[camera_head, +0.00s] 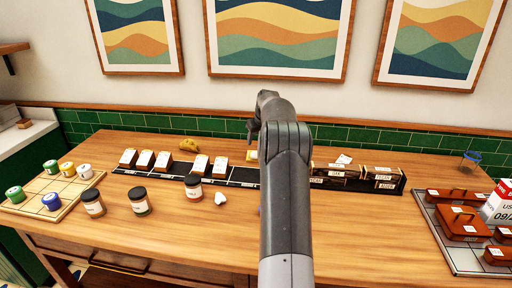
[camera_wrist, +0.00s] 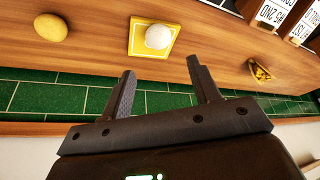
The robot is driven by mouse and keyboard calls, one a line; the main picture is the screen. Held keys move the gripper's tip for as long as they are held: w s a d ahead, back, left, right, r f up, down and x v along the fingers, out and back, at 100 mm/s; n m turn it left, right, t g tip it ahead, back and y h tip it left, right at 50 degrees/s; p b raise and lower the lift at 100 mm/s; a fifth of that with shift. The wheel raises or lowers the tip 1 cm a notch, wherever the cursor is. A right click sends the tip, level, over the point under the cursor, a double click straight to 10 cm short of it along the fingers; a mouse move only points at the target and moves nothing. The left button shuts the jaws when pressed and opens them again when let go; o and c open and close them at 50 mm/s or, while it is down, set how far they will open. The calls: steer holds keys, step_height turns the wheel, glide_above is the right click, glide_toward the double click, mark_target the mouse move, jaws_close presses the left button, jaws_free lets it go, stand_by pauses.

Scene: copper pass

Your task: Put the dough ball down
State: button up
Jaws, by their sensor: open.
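The dough ball, a pale round ball (camera_wrist: 158,37), sits on a small yellow square plate (camera_wrist: 141,48) in the wrist view. My gripper (camera_wrist: 160,68) is open and empty. Its fingers point toward the plate in the wrist view, with a gap in the picture between the fingertips and the ball. In the head view the gripper is largely hidden by my arm.
A yellow rounded lump (camera_wrist: 50,28) and a yellow folded item (camera_wrist: 260,71) lie either side of the plate. A black rack (camera_head: 236,176) with labelled cards stands in front. Jars (camera_head: 193,187), a tray with red-brown boxes (camera_head: 462,222) and green wall tiles (camera_head: 400,146) are around.

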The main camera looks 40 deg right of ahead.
steer(key=s+a+r, duration=0.5)
steer(key=a+r, duration=0.1)
steer(key=a, duration=0.4)
steer(key=s+a+r+n, duration=0.1)
steer(key=s+a+r, duration=0.4)
steer(key=a, duration=0.4)
steer(key=s+a+r, duration=0.4)
steer(key=a+r, duration=0.3)
steer(key=a, duration=0.3)
steer(key=s+a, duration=1)
steer(key=s, duration=0.5)
steer(key=s+a+f, duration=0.2)
steer(key=s+f, duration=0.1)
steer(key=s, duration=0.4)
steer(key=s+a+f+n+t, duration=0.1)
steer(key=s+a+f, duration=0.2)
steer(key=s, duration=0.3)
steer(key=shift+s+a+f+y, duration=0.3)
steer(key=shift+s+f+y, duration=0.1)
steer(key=shift+f, duration=0.25)
steer(key=shift+o, duration=0.4)
